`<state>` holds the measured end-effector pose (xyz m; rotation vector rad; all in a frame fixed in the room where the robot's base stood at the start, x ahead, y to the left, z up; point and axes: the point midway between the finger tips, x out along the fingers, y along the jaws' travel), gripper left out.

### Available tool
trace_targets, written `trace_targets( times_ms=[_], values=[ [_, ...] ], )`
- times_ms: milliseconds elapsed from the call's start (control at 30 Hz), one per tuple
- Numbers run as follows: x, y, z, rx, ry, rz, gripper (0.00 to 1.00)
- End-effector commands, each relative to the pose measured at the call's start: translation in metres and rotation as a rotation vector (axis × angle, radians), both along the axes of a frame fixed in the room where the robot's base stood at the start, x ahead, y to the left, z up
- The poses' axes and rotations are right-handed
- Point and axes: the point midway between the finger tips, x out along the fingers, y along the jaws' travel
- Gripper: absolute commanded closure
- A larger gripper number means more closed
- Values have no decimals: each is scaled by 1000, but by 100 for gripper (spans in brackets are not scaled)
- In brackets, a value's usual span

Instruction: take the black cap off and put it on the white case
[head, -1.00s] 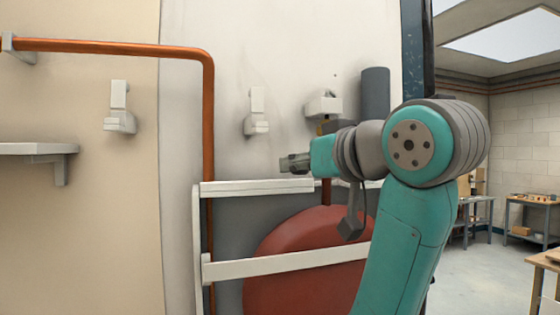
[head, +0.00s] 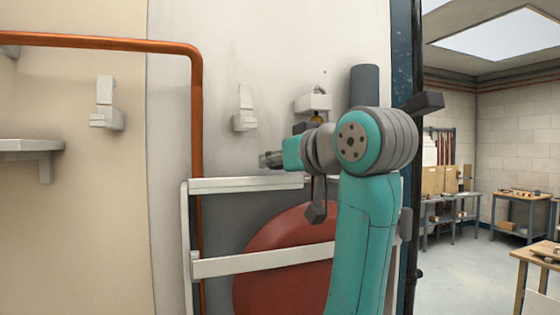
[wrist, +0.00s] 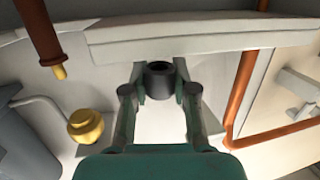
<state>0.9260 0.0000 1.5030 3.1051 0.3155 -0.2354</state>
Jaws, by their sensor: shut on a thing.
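My gripper (head: 268,160) points left in front of the wall, close above the white case (head: 245,184), a pale frame with a red rounded tank inside. In the wrist view my gripper (wrist: 160,72) is shut on the black cap (wrist: 160,78), a short dark ring with a hollow top held between both fingertips. In that view a long pale rail, seemingly the case's top edge (wrist: 200,38), runs just beyond the fingertips. I cannot tell whether the cap touches anything.
A copper pipe (head: 196,110) runs down the wall left of my gripper. White wall brackets (head: 245,112) and a dark cylinder (head: 364,86) are above. A brass fitting (wrist: 86,126) and a dark red pipe (wrist: 40,35) with a brass tip are left in the wrist view.

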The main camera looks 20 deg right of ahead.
Motion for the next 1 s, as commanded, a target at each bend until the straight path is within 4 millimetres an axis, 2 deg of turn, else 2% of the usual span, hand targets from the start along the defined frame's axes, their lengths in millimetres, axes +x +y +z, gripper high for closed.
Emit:
trace_targets(
  times_ms=[533, 1000],
  values=[
    [38, 0, -3, 0, 1, 1, 86],
    [36, 0, -27, 0, 2, 1, 86]
  ],
)
